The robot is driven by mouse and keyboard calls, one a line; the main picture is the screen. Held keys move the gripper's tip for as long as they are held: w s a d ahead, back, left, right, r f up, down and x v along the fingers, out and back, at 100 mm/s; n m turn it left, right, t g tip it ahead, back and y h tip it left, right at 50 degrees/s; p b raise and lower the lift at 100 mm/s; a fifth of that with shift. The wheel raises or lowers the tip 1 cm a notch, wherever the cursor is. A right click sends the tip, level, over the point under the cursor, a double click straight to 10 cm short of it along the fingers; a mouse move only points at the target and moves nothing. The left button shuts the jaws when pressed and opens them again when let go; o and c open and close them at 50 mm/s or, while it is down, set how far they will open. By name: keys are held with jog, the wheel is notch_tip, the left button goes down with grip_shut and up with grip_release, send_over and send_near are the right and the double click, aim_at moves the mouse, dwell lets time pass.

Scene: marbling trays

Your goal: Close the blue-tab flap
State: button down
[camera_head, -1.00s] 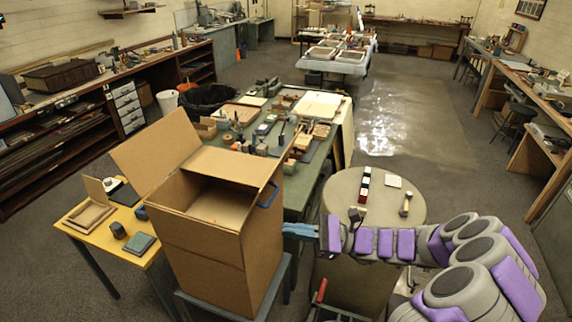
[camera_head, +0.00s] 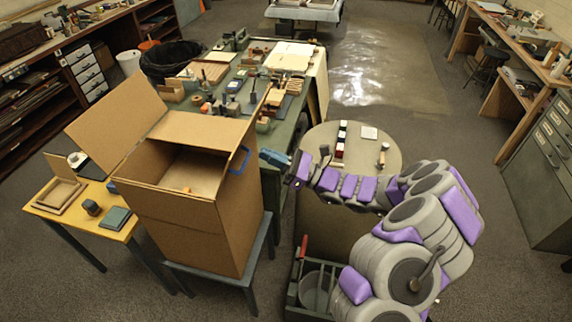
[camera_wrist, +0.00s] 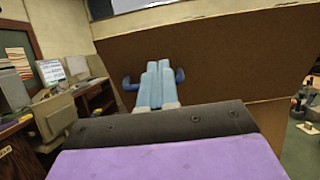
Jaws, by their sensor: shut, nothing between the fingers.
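A cardboard box (camera_head: 185,220) stands with its top partly open. Its right flap (camera_head: 259,112) stands up, seen nearly edge-on, and carries a blue tab (camera_head: 239,160) near its base. My gripper (camera_head: 268,155) is just right of this flap, on the outer side, about level with the tab. In the wrist view my gripper (camera_wrist: 155,75) is shut and empty, pointing at the brown flap face (camera_wrist: 225,60). The blue tab (camera_wrist: 128,84) shows on both sides of the fingers, its middle hidden. I cannot tell whether the fingers touch it.
The left flap (camera_head: 115,118) leans outward, and another flap (camera_head: 205,129) lies across the back of the opening. The box rests on a grey-green stand (camera_head: 238,278). A yellow table (camera_head: 110,222) is at left, a green worktable behind, and a round table (camera_head: 375,143) near my arm.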

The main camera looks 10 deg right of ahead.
jog(key=x, duration=0.5)
jog(key=shift+a+b, duration=0.2)
jog(key=shift+b, duration=0.1)
jog(key=shift+d+r, duration=0.15)
jog(key=shift+d, duration=0.05)
